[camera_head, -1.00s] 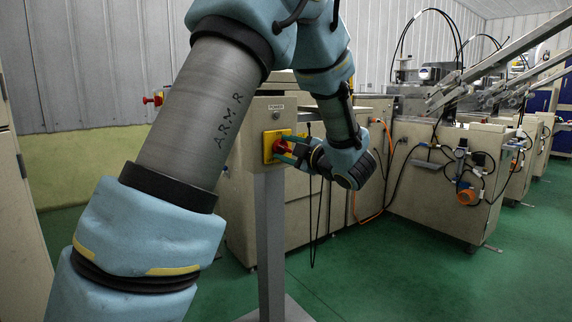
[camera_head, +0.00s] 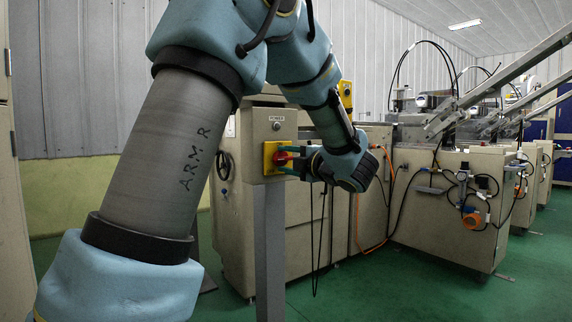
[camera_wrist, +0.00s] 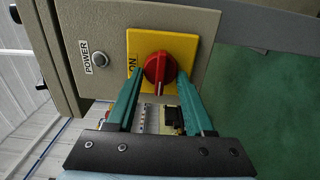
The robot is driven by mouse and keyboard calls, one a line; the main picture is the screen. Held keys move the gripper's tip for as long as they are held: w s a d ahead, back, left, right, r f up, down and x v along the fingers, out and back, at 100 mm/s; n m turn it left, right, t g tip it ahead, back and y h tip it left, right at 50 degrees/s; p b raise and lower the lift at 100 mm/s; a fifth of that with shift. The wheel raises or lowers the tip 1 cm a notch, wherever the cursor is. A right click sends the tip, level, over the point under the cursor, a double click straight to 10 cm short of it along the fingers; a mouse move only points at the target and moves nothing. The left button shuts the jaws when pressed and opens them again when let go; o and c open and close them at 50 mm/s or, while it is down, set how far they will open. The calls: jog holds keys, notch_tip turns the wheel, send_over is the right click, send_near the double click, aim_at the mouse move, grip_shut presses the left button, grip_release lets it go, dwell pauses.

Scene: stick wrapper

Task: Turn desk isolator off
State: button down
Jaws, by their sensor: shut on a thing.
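The desk isolator is a red rotary knob (camera_wrist: 160,68) on a yellow plate (camera_wrist: 189,46), fixed to a beige box on a post. In the wrist view, "ON" is printed on the plate to the left of the knob. The knob (camera_head: 282,157) also shows in the head view, partly covered by my fingers. My gripper (camera_wrist: 158,75) has its green fingers on either side of the knob, shut on it. The gripper (camera_head: 292,162) reaches the knob from the right in the head view.
The beige box (camera_head: 255,127) stands on a grey post (camera_head: 270,250) and carries a POWER button (camera_wrist: 99,59). Beige machines (camera_head: 450,215) with cables stand behind and to the right. Green floor (camera_head: 400,285) is open at the front right.

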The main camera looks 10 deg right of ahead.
jog(key=shift+f, duration=0.1)
jog(key=shift+c, duration=1.4)
grip_release()
jog(key=shift+s, duration=0.1)
jog(key=p+v, duration=0.1)
jog(key=v, duration=0.9)
jog(key=shift+s+d+p, duration=0.25)
jog(key=shift+s+p, duration=0.05)
jog(key=shift+p, duration=0.05)
